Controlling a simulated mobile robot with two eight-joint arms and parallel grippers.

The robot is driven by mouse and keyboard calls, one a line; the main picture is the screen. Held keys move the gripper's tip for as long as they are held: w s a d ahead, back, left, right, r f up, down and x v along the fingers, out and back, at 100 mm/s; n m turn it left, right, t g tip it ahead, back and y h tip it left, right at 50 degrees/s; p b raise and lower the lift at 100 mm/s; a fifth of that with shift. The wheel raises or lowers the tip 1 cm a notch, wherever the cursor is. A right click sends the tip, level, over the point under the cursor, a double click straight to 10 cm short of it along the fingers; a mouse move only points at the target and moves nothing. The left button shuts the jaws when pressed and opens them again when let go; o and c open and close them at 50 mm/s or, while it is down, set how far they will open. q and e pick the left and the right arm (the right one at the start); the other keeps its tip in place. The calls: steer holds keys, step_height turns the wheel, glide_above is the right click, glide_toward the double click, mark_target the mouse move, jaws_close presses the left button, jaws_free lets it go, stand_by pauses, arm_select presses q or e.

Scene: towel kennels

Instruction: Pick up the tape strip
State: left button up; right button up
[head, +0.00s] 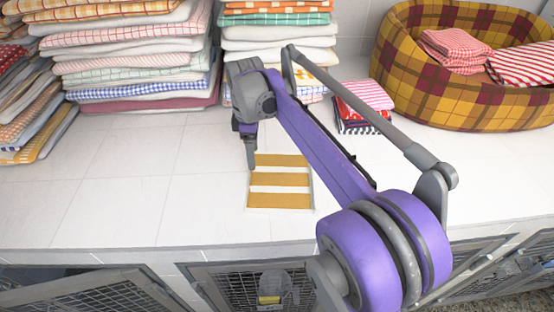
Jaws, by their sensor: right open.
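Three tan tape strips lie parallel on a pale backing sheet (262,190) on the white tiled counter: a far strip (284,160), a middle strip (280,180) and a near strip (280,201). My right gripper (251,166) points down at the left end of the far strip, with its fingertips close to it. It is open, and no strip shows lifted in it. I cannot tell whether the fingertips touch the strip. My left gripper is out of view.
Tall stacks of folded towels (140,60) stand at the back left, and another stack (275,35) behind my gripper. A small folded pile (365,95) and a plaid pet bed (450,95) holding red cloths are on the right. Mesh kennel doors (220,285) are below the counter edge. The left front counter is clear.

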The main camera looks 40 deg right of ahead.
steer(key=c, duration=0.6)
steer(key=shift+r, duration=0.15)
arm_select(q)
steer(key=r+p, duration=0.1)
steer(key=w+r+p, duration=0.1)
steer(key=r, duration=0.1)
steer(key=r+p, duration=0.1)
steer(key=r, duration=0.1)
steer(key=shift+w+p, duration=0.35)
arm_select(e)
step_height(320, 180, up, 14)
steer(key=shift+f, duration=0.1)
